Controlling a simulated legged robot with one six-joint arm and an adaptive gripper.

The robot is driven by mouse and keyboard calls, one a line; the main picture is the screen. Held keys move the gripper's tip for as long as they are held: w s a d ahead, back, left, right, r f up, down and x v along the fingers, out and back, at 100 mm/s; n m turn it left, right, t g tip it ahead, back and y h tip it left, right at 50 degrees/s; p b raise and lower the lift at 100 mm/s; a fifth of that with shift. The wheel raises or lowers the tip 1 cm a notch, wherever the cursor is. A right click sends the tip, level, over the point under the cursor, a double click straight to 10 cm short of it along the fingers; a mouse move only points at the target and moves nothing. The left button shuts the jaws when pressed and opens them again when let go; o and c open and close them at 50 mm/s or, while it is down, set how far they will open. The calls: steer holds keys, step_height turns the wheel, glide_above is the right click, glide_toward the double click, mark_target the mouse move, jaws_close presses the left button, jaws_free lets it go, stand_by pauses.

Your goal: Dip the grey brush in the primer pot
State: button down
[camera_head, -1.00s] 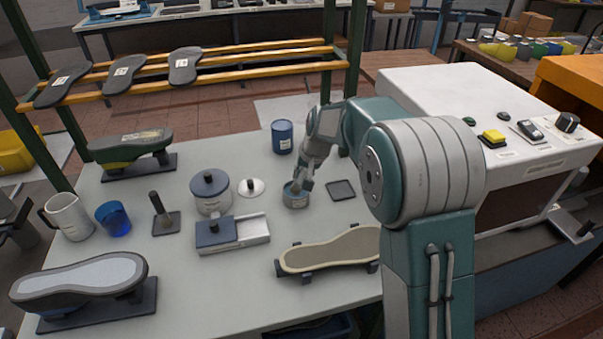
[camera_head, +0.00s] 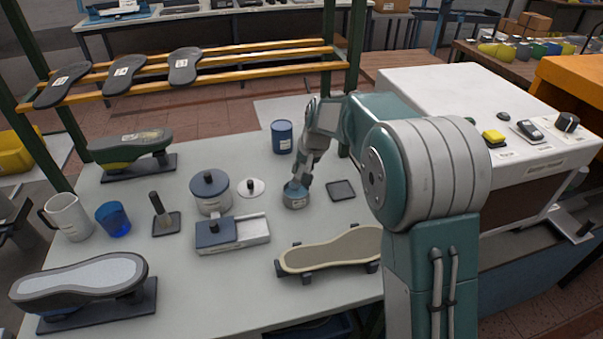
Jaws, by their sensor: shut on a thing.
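A small grey-blue pot with a pale label (camera_head: 295,203), which I take to be the primer pot, stands on the grey table right of centre. My gripper (camera_head: 298,184) points down over its mouth and is shut on the grey brush. The brush is almost wholly hidden by the fingers and the pot rim. I cannot tell how deep its bristles are in the pot.
A blue can (camera_head: 282,138) stands behind the pot, and a dark square pad (camera_head: 341,190) lies to its right. A lidded white pot (camera_head: 211,193), a small white lid (camera_head: 251,188) and a grey-lidded tray (camera_head: 233,235) are left. A pale sole form (camera_head: 330,251) lies in front.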

steer(key=shift+r, duration=2.45)
